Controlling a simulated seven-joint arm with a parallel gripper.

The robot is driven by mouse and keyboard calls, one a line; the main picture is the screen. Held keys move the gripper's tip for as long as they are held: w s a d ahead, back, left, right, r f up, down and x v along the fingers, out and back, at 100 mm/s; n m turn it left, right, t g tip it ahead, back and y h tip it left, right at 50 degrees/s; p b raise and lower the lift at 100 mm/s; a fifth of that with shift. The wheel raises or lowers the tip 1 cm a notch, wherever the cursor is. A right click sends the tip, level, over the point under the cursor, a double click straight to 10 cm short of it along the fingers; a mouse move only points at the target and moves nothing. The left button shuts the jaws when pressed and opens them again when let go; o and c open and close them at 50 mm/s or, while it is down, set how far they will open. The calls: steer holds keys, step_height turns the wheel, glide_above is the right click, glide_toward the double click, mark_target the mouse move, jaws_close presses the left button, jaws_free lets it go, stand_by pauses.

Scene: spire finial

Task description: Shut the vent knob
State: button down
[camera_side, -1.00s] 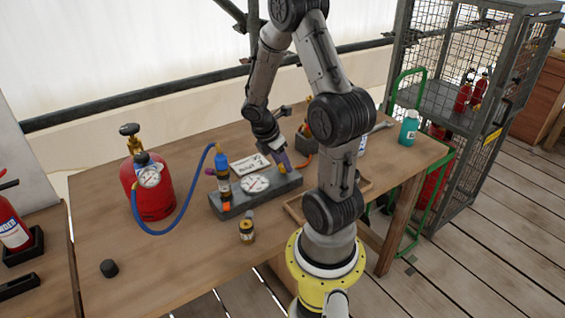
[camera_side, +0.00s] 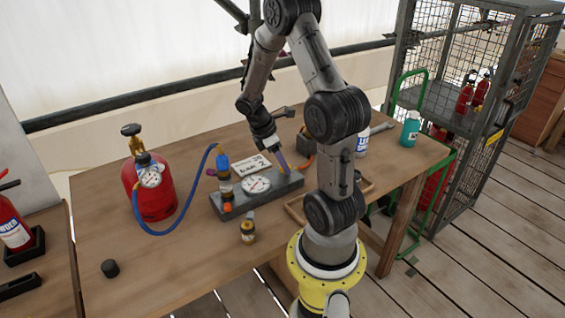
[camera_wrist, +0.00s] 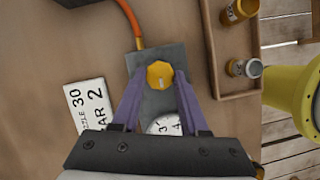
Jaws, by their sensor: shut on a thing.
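The vent knob is a yellow-orange knob (camera_wrist: 160,75) on a grey block (camera_side: 257,193). In the wrist view a light mark runs across its face. My gripper (camera_wrist: 159,78) has its two purple fingers on either side of the knob, shut on it. In the side view my gripper (camera_side: 284,164) points down at the right end of the block, and its fingers largely hide the knob. A round white gauge (camera_side: 256,185) sits on the block left of the knob; it also shows partly in the wrist view (camera_wrist: 164,125), cut off by my gripper.
A white card with printing (camera_side: 253,164) lies behind the block. A red cylinder (camera_side: 155,190) with a blue hose (camera_side: 190,218) stands left. An orange hose (camera_wrist: 129,20) meets the block's end. A wooden tray (camera_wrist: 217,60) holds small canisters.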

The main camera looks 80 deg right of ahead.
steer(key=shift+c, duration=2.2)
jaws_free()
steer(key=v, duration=1.3)
steer(key=shift+w+r, duration=0.2)
steer(key=shift+r, duration=0.15)
steer(key=shift+a, duration=0.15)
